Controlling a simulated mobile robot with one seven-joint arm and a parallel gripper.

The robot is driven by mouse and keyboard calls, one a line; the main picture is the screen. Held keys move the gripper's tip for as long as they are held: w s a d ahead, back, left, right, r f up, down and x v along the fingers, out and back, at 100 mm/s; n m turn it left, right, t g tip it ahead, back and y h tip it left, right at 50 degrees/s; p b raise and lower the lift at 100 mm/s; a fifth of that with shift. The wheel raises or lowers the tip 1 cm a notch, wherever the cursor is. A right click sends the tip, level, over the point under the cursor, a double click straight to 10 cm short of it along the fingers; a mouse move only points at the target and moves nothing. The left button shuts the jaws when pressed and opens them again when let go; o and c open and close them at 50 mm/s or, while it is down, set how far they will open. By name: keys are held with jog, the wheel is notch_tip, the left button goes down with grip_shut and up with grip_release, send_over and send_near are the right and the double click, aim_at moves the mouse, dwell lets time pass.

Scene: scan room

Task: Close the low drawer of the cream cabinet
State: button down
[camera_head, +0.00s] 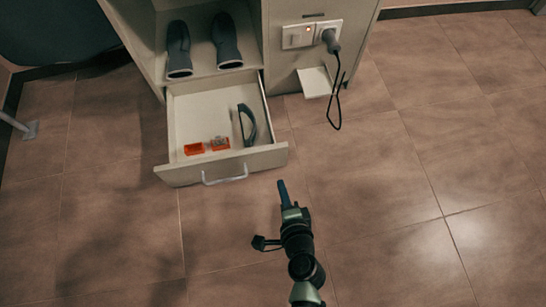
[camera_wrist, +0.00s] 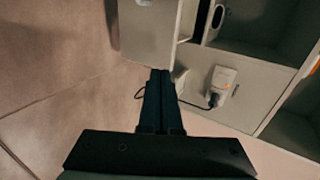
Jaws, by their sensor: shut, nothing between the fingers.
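The cream cabinet (camera_head: 290,75) stands at the top of the head view; it also shows in the wrist view (camera_wrist: 262,82). Its low drawer (camera_head: 220,166) is pulled well out, with a pale bar handle (camera_head: 224,177) on its front. Inside lie orange items (camera_head: 207,146) and a dark curved object (camera_head: 247,124). My gripper (camera_head: 282,183) is in front of the drawer, near the right end of its front, and appears apart from it. In the wrist view the dark fingers (camera_wrist: 160,72) are together and empty. A cream panel, apparently the drawer front (camera_wrist: 148,38), shows beyond them.
A wall-type socket plate (camera_head: 312,34) with a plug and hanging black cord (camera_head: 337,105) is on the cabinet's right side. The tiled floor (camera_head: 400,200) is clear to the right.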

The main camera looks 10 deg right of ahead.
jog(key=b, duration=0.3)
send_near(271, 151)
notch_tip(271, 151, down, 4)
jog(key=w+r, duration=0.1)
jog(key=w, duration=0.1)
jog(key=shift+w+d, duration=0.1)
jog(key=shift+w, duration=1.7)
jog(key=shift+w, duration=0.1)
